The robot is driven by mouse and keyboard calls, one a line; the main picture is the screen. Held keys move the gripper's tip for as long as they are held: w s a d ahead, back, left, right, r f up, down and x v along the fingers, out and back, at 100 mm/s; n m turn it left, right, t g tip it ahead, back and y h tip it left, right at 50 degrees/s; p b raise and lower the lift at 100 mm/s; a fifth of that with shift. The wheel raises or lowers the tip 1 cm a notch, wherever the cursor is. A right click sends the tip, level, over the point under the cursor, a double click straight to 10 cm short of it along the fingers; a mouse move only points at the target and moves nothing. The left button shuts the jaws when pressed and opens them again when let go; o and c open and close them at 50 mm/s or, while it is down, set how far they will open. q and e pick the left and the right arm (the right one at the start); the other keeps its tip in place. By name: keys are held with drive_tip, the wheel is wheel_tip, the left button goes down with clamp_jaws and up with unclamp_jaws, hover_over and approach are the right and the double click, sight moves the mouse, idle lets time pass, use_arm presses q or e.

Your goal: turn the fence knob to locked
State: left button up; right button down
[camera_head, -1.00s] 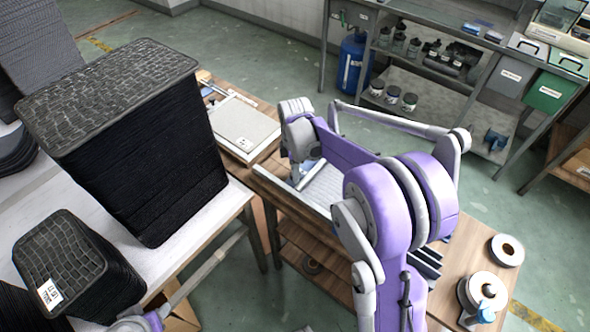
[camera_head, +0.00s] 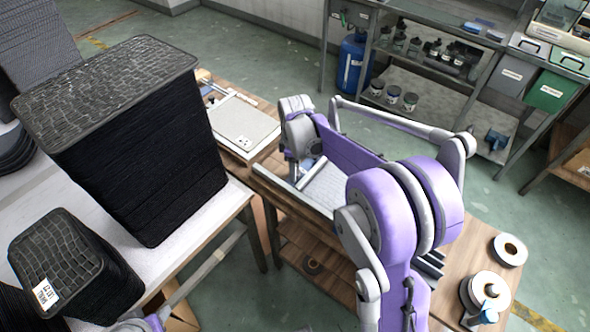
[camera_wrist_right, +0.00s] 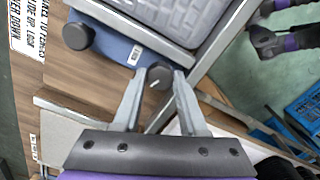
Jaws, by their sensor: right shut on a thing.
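In the right wrist view a dark round knob (camera_wrist_right: 159,77) with a short white mark sits at the end of a blue part (camera_wrist_right: 117,42) bearing a barcode label. My right gripper (camera_wrist_right: 159,82) is shut on this knob, one grey finger on each side. A second dark knob (camera_wrist_right: 77,36) stands at the other end of the blue part, apart from the fingers. In the head view my right gripper (camera_head: 299,172) points down at the wooden bench; its tips and the knob are too small to make out there. Only a bit of my left arm shows at the bottom edge.
A ribbed grey surface (camera_wrist_right: 178,10) lies beside the blue part. A printed label (camera_wrist_right: 30,25) is at the left. In the head view, tall black tray stacks (camera_head: 140,150) stand on the white table, and rolls (camera_head: 488,290) lie at the bench's right end.

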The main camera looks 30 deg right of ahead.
drive_tip(key=m, duration=0.3)
drive_tip(key=shift+m+b, duration=0.35)
drive_tip(key=shift+m, duration=0.05)
drive_tip(key=m, duration=0.3)
drive_tip(key=m+b, duration=0.1)
drive_tip(key=m, duration=0.5)
drive_tip(key=shift+m, duration=0.4)
drive_tip(key=shift+c, duration=2.2)
unclamp_jaws()
wheel_tip(320, 180, up, 11)
